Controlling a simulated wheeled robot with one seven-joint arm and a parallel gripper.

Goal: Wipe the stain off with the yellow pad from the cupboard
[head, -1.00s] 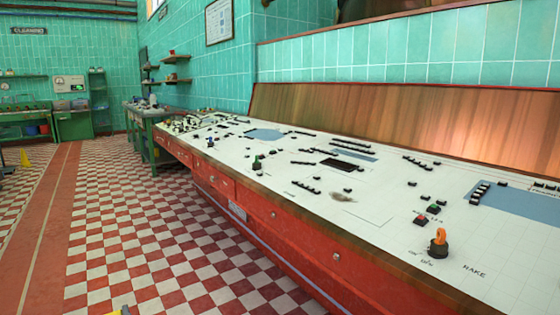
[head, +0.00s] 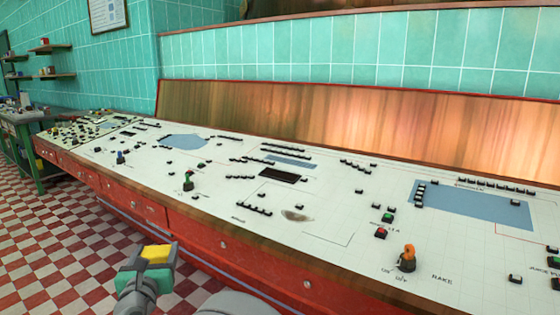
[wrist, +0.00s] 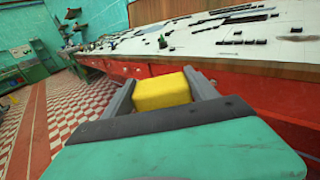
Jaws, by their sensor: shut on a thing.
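My gripper (head: 157,255) shows at the bottom of the head view, in front of the console's red front. It is shut on the yellow pad (head: 156,252), which also shows between the fingers in the wrist view (wrist: 162,91). A brownish stain (head: 295,216) lies on the white console top (head: 330,238), right of a row of black keys. The pad is apart from the stain, to its left and nearer to me. The cupboard cannot be made out for certain.
An orange-topped knob (head: 407,258), a red button (head: 381,233) and a green button (head: 388,217) stand up right of the stain. A black slot panel (head: 279,175) lies behind it. The console's wooden front edge (head: 262,251) runs between gripper and stain.

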